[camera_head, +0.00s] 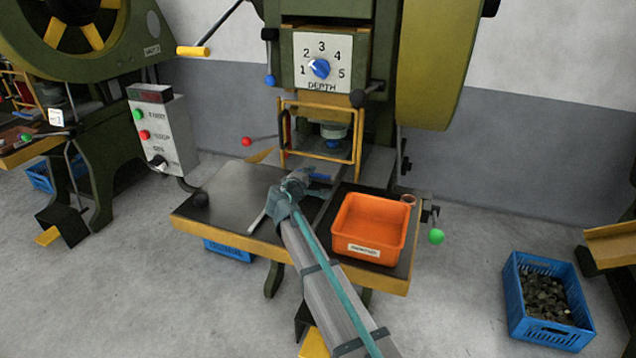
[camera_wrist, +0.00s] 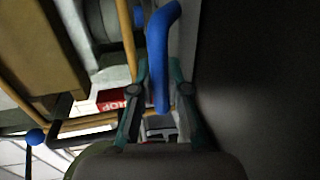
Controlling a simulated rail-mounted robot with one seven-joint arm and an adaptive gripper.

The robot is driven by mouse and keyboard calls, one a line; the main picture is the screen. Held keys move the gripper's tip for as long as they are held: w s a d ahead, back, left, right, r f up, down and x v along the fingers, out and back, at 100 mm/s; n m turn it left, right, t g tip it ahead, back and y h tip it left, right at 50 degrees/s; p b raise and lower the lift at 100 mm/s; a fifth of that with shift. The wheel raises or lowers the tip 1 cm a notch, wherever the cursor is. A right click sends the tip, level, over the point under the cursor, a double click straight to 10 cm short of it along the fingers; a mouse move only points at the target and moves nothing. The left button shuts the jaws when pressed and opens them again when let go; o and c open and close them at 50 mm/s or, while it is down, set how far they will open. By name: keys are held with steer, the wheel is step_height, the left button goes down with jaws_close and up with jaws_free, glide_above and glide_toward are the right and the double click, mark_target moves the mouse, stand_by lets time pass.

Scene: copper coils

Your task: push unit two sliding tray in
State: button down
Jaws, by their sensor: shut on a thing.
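The press in front of me has a depth dial (camera_head: 319,68) and a yellow guard frame (camera_head: 357,137); I see no unit label on it. A blue handle (camera_wrist: 160,45) fills the space between the teal fingers of my gripper in the wrist view. My gripper (camera_head: 298,182) is shut on this handle, low in front of the guard frame. In the head view the gripper and arm cover most of the handle, and the sliding tray itself cannot be clearly made out. A round grey part (camera_head: 333,130) shows behind the guard.
An orange bin (camera_head: 352,215) stands on the worktable right of my arm, with a copper ring (camera_head: 408,199) behind it. The dark tabletop (camera_head: 225,205) at left is mostly clear. A control box (camera_head: 165,135) stands left. A blue crate (camera_head: 517,300) of dark pieces sits on the floor.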

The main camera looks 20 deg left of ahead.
steer(key=shift+w+r, duration=0.1)
steer(key=shift+w, duration=0.55)
steer(key=c, duration=1.1)
jaws_free()
steer(key=shift+w, duration=0.1)
steer(key=shift+c, duration=0.2)
steer(key=v, duration=1.2)
